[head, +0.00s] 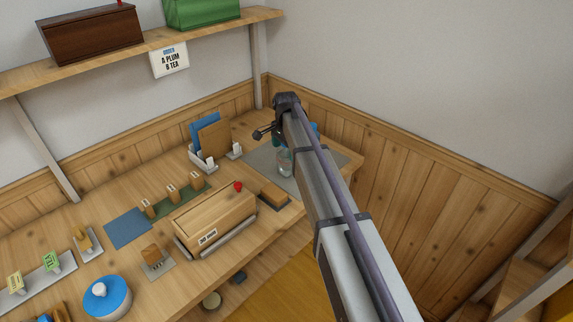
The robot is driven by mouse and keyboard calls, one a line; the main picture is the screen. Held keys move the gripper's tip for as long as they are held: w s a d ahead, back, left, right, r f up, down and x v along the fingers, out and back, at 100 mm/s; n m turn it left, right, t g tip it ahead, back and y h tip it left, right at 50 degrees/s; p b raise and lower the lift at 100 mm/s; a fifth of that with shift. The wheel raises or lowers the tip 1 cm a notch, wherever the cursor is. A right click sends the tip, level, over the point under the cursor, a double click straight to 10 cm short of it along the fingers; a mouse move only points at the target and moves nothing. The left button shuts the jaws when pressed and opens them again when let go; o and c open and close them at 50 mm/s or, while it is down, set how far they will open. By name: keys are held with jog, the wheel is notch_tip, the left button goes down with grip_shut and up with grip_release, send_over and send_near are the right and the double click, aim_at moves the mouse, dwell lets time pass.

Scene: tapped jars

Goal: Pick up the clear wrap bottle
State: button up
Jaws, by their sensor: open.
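A clear bottle (284,161) stands upright on the grey mat (258,157) at the right end of the wooden table. My arm crosses the view from the lower right and covers part of the mat and the space beside the bottle. My gripper (261,134) is at the arm's far end, up and to the left of the bottle in the picture. It is open, and I see nothing between its fingers. A blue thing (315,128) shows just past the arm, mostly hidden.
A wooden box with a red knob (215,216) stands left of the mat, with a small wooden block (273,195) beside it. A white holder with blue and brown boards (209,143) stands near the back wall. A panelled wall (440,185) closes the right side.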

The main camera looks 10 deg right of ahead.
jog(key=c, duration=1.6)
